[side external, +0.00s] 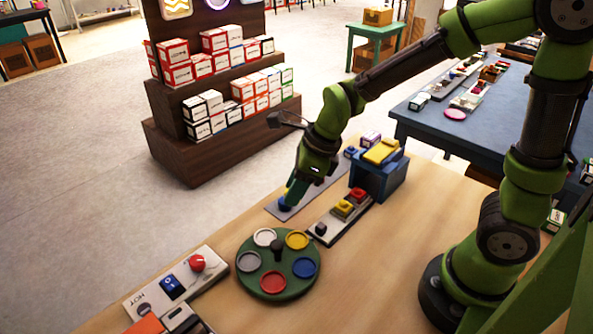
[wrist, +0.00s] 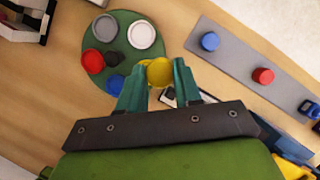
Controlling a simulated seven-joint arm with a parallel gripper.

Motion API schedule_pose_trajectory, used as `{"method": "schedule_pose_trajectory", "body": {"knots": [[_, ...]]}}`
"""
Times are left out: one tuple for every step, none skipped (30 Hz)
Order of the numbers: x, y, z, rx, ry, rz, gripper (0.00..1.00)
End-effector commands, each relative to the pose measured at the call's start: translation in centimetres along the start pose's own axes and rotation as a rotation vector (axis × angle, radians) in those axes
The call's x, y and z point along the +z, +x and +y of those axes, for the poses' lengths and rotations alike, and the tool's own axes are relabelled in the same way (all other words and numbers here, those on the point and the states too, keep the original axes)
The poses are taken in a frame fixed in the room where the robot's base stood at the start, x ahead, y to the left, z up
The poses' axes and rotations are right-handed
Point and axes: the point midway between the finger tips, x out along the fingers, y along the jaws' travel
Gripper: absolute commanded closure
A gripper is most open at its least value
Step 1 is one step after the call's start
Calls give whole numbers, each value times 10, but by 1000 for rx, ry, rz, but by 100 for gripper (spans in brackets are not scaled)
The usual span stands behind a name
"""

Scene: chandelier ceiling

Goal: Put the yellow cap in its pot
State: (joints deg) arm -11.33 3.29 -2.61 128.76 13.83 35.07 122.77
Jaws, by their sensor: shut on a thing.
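My gripper (wrist: 159,80) is shut on the yellow cap (wrist: 159,72), which shows between the teal fingertips in the wrist view. In the side view my gripper (side external: 291,192) is above the grey strip, and the cap is hidden. The round green tray (side external: 274,292) stands to its lower left. The yellow pot (side external: 297,240) is at the tray's upper right rim. In the wrist view the held cap and fingers largely cover that pot's place. White (side external: 264,237), grey (side external: 248,261), red (side external: 273,282) and blue (side external: 305,267) pots sit around the tray's dark middle knob.
The grey strip (wrist: 235,58) carries a blue cap (wrist: 210,41) and a red cap (wrist: 263,75). A second strip (side external: 333,226) with red and yellow pieces lies right of my gripper, beside a blue stand (side external: 378,179). A switch panel (side external: 180,283) lies left of the tray.

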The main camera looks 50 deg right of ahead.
Motion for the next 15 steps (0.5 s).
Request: {"method": "schedule_pose_trajectory", "body": {"knots": [[-4,0,14,24,-56,0,94],[-6,0,21,37,-89,0,94],[-9,2,26,49,-119,1,94],[-10,2,29,58,-138,0,94],[-12,3,32,65,-156,0,94],[-13,4,33,70,-170,0,94],[-14,4,33,74,-177,0,94],[-14,4,34,77,-185,0,94],[-14,5,34,80,-191,0,94],[-14,6,34,81,-195,0,94],[-15,7,34,83,-198,0,94],[-16,9,34,84,-198,0,94],[-16,11,34,85,-197,0,94],[-17,13,34,85,-197,0,94],[-18,16,34,85,-198,0,94]]}}
